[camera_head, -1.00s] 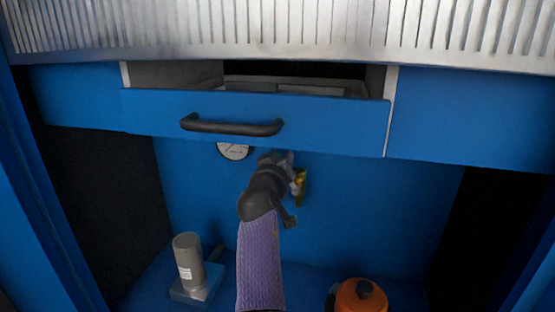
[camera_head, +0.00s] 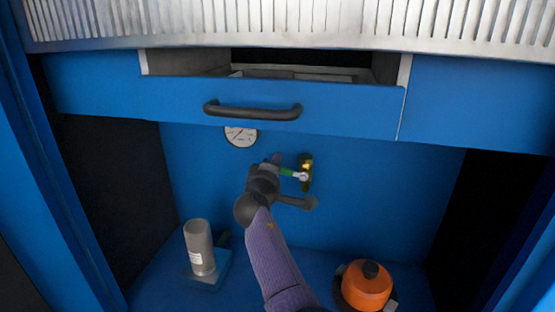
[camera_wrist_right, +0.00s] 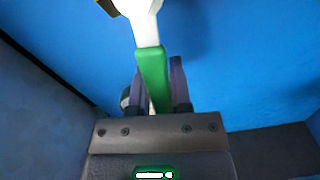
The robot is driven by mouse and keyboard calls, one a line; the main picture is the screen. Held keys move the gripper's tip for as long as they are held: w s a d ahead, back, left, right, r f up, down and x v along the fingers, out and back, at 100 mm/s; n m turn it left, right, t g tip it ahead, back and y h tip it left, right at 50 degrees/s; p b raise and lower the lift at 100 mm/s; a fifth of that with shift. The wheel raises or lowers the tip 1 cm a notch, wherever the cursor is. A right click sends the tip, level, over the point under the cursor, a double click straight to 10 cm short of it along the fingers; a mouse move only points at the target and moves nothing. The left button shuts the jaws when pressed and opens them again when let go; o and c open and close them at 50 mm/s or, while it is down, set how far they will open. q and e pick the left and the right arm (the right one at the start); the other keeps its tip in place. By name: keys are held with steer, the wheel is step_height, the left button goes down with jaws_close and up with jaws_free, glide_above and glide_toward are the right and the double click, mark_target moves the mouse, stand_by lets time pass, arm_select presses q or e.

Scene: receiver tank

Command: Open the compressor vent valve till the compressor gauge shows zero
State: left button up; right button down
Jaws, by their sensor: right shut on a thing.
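The compressor vent valve (camera_head: 305,172) is a brass fitting on the blue back wall below the drawer. Its green lever handle (camera_head: 288,172) points left in the head view. In the right wrist view the green handle (camera_wrist_right: 152,75) runs down from a white metal piece to between the fingers. My right gripper (camera_head: 276,163) is shut on the handle; its fingers also show in the right wrist view (camera_wrist_right: 160,85). The round white gauge (camera_head: 241,137) is left of the valve, partly hidden by the drawer; its reading is too small to tell. My left gripper is out of view.
A blue drawer front (camera_head: 350,112) with a dark bar handle (camera_head: 253,111) hangs partly open above. A grey cylinder on a blue base (camera_head: 199,248) stands lower left. An orange rounded object (camera_head: 366,287) sits lower right. Side walls close in both sides.

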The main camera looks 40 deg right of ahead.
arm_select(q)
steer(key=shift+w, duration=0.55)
arm_select(e)
steer(key=shift+f+n, duration=0.75)
steer(key=shift+n, duration=0.45)
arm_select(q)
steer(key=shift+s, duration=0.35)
arm_select(e)
steer(key=c, duration=0.5)
jaws_free()
steer(key=shift+c, duration=0.2)
arm_select(q)
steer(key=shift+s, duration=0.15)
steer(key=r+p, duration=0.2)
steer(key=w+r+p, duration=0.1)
steer(key=p, duration=0.1)
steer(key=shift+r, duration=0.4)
arm_select(e)
steer(key=v, duration=1)
